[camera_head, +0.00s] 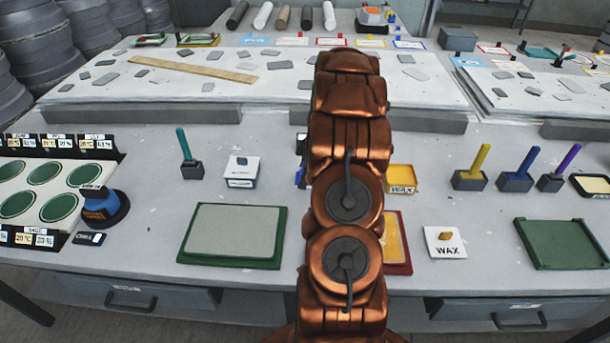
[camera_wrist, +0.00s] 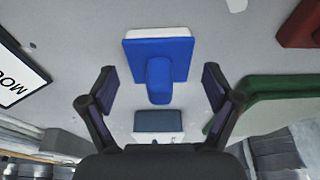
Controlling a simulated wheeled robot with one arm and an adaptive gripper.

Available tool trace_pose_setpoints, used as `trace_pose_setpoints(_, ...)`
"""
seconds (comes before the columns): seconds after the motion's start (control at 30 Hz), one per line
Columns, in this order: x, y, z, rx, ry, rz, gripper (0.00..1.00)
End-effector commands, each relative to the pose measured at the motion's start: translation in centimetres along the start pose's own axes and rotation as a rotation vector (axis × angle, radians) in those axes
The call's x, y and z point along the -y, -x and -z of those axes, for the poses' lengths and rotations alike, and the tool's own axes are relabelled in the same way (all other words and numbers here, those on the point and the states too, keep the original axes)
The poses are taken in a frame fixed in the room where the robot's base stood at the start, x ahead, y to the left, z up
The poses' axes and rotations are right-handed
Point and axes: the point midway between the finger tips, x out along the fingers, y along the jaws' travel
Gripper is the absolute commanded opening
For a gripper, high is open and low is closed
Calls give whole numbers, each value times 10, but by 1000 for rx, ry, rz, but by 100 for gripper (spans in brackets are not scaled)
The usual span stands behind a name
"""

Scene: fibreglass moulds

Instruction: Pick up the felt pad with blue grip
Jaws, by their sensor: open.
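The felt pad with blue grip (camera_wrist: 170,58) shows in the wrist view: a blue square block with an upright blue handle and a white layer along its far edge. My gripper (camera_wrist: 159,88) is open and empty, with its two dark fingers to the left and right of the handle in the picture. Neither finger appears to touch it; the depth between them is unclear. In the head view my copper-coloured arm covers most of this spot, and only a small blue part (camera_head: 299,176) shows at its left edge. My gripper is hidden there.
In the wrist view a grey-blue block (camera_wrist: 158,121) on a white base is close to the pad, and a green tray (camera_wrist: 270,100) is at right. In the head view are a green-framed mould (camera_head: 233,235), a yellow WAX box (camera_head: 402,178) and a WAX card (camera_head: 445,243).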

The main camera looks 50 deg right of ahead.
Motion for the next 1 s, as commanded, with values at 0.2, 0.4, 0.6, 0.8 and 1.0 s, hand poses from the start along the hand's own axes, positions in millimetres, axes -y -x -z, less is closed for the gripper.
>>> trace_pose_setpoints(0.2, 0, -6, 0, 1, 1, -1, 90)
trace_pose_setpoints(0.4, 0, -6, 0, 1, 1, -1, 83)
trace_pose_setpoints(0.6, 0, -6, 0, 1, 1, -1, 62)
trace_pose_setpoints(0.8, 0, -7, 0, 1, 0, -1, 42)
trace_pose_setpoints(1.0, 0, -6, 0, 1, 0, -1, 24)
